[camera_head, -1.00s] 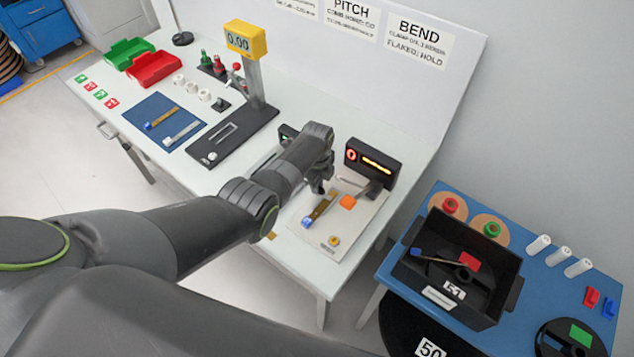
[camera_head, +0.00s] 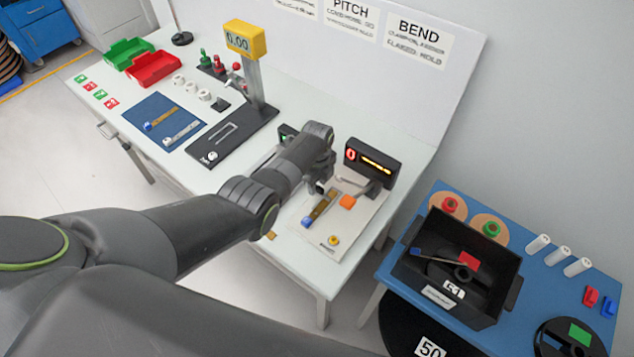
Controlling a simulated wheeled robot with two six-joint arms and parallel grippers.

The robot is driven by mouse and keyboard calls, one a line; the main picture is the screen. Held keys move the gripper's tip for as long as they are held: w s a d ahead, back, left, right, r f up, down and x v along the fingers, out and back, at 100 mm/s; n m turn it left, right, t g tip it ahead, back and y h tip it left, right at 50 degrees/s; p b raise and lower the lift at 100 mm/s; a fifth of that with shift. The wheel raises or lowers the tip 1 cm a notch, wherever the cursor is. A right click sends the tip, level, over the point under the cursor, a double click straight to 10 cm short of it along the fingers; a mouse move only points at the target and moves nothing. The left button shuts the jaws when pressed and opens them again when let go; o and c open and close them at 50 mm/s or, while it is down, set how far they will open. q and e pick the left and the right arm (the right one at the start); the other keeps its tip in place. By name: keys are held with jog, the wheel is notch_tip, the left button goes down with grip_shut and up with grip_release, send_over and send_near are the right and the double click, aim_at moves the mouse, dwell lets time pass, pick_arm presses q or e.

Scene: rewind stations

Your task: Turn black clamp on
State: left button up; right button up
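My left arm reaches in from the left over the white table, and its gripper (camera_head: 318,186) points down above the light board (camera_head: 355,228). The gripper is small and partly hidden by its own wrist, so its finger opening is unclear. Just below it on the board lies a brown strip (camera_head: 321,207) with a blue end. I cannot pick out a black clamp for certain; the area under the wrist is hidden. My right gripper does not show.
A black display (camera_head: 373,165) with a red ring and orange bar stands behind the board. A black stand with a yellow readout (camera_head: 245,39) is left of the arm. A blue table (camera_head: 540,283) with a black bin (camera_head: 505,264) is at right.

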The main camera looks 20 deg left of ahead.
aim_at(317, 185)
pick_arm(q)
jog(key=shift+r, duration=0.4)
notch_tip(317, 185, up, 6)
jog(key=shift+f+p, duration=0.1)
jog(key=shift+p, duration=0.4)
notch_tip(317, 185, up, 11)
jog(key=b, duration=0.1)
jog(key=shift+b, duration=0.35)
jog(key=shift+f, duration=0.15)
